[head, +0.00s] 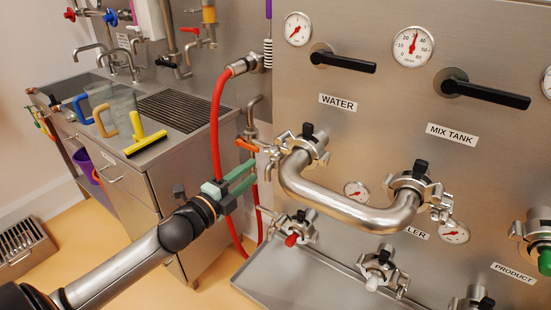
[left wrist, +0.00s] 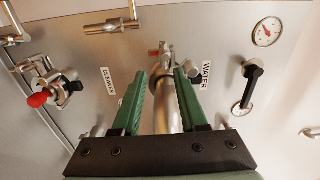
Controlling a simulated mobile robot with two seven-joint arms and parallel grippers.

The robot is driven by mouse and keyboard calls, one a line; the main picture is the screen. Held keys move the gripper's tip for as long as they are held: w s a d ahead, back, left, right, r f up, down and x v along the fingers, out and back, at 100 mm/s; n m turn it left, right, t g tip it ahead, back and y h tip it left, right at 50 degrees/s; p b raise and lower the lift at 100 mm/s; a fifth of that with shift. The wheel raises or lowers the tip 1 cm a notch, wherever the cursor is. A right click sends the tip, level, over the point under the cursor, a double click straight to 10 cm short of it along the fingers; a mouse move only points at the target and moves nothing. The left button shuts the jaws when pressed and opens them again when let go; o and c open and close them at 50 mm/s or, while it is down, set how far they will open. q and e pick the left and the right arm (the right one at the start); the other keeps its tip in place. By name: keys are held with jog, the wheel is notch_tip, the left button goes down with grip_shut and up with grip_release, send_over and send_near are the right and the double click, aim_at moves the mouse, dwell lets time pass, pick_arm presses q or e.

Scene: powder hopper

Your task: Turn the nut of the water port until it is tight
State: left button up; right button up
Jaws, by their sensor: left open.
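The water port (head: 310,142) is on the steel panel below the WATER label. A clamp with a black knob on top joins it to a bent steel pipe (head: 345,205). A small metal wing nut (head: 276,152) sticks out at the clamp's left side. My left gripper (head: 255,171) has green fingers, open and empty, to the left of the port and a little below the nut, apart from it. In the left wrist view the steel pipe (left wrist: 166,110) shows behind the gap between the fingers (left wrist: 161,74); the nut is too small to tell there. My right gripper is out of view.
A red hose (head: 214,130) hangs close behind my left gripper. An orange handle (head: 246,145) is just above the fingertips. Lower ports with red (head: 291,240) and white (head: 372,283) parts stand over a steel tray (head: 290,285). A sink counter is at the left.

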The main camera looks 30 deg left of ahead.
aim_at(269, 154)
pick_arm(q)
jog(key=w, duration=0.9)
jog(key=shift+w+d+r, duration=0.1)
jog(key=shift+d+r, duration=0.25)
jog(key=shift+d, duration=0.05)
jog(key=shift+c, duration=0.4)
jog(key=shift+b, duration=0.3)
grip_shut()
jog(key=shift+m, duration=0.3)
